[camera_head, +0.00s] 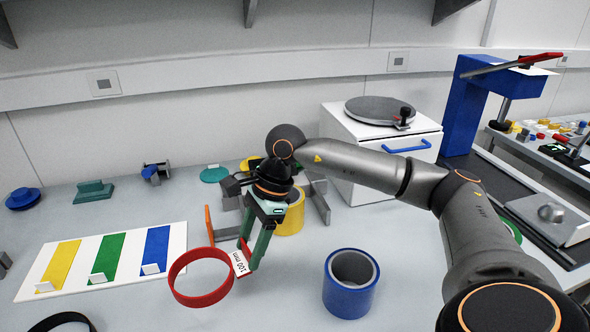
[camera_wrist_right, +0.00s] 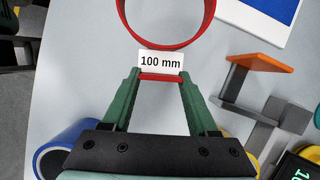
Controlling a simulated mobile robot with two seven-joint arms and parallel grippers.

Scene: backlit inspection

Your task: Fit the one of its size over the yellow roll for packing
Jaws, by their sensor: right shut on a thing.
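My right gripper (camera_head: 246,258) is shut on the tab of a red ring (camera_head: 200,278). The white tab label (camera_head: 240,262) reads 100 mm in the right wrist view (camera_wrist_right: 160,62). The ring is empty, held out to the left of the gripper in the head view. The yellow roll (camera_head: 290,218) stands on the table behind the gripper, partly hidden by it; a small piece shows in the wrist view. A blue roll (camera_head: 350,292) stands to the right. A black ring (camera_head: 62,321) is cut off at the bottom left edge. My left gripper is not in view.
A white board (camera_head: 35,284) with yellow, green and blue strips lies at the left. A grey fixture with an orange plate (camera_head: 208,225) stands beside the yellow roll. A white box with a turntable (camera_head: 380,110) and a blue press (camera_head: 462,108) stand at the back right.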

